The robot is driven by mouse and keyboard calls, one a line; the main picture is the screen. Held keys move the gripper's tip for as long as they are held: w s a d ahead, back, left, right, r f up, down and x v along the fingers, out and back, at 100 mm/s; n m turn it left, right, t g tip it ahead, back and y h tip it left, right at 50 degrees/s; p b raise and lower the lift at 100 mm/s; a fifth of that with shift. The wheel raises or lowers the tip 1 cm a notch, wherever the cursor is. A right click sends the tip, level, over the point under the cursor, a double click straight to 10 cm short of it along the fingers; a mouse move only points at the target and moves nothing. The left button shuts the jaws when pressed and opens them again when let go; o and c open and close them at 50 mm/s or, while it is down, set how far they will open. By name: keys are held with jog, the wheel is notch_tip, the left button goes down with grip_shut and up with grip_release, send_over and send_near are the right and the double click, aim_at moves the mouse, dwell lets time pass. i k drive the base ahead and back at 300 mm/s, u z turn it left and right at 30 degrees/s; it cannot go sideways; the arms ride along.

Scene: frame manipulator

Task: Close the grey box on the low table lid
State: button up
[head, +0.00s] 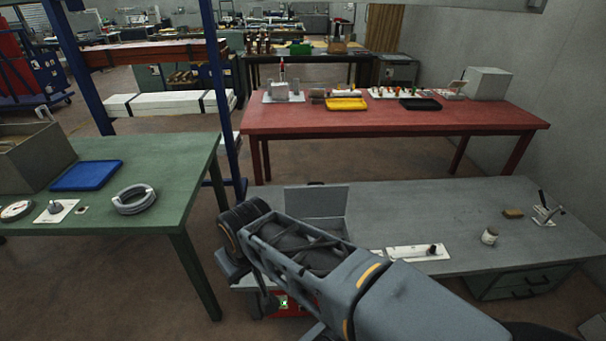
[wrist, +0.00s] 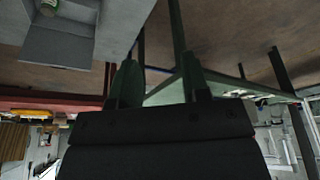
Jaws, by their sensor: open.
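The grey box (wrist: 58,48) is partly in view at the upper left of the wrist view, on the low grey table (wrist: 118,22), with a green-topped can (wrist: 48,7) inside it. In the head view its lid (head: 317,203) stands raised at the left end of the low table (head: 420,215); my arm hides most of the box. My gripper (wrist: 157,68) is open and empty in the wrist view, apart from the box, with the box to the left of its fingers. The fingers cannot be made out in the head view.
A white plate with a dark knob (head: 418,252), a jar (head: 489,236) and a tan block (head: 513,213) are on the low table. A green table (head: 180,175) stands at left, a red table (head: 390,122) behind. Floor (head: 200,270) shows between the green and low tables.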

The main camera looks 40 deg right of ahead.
aim_at(309, 202)
jog(key=z, duration=0.55)
jog(key=i, duration=0.9)
jog(key=z, duration=0.7)
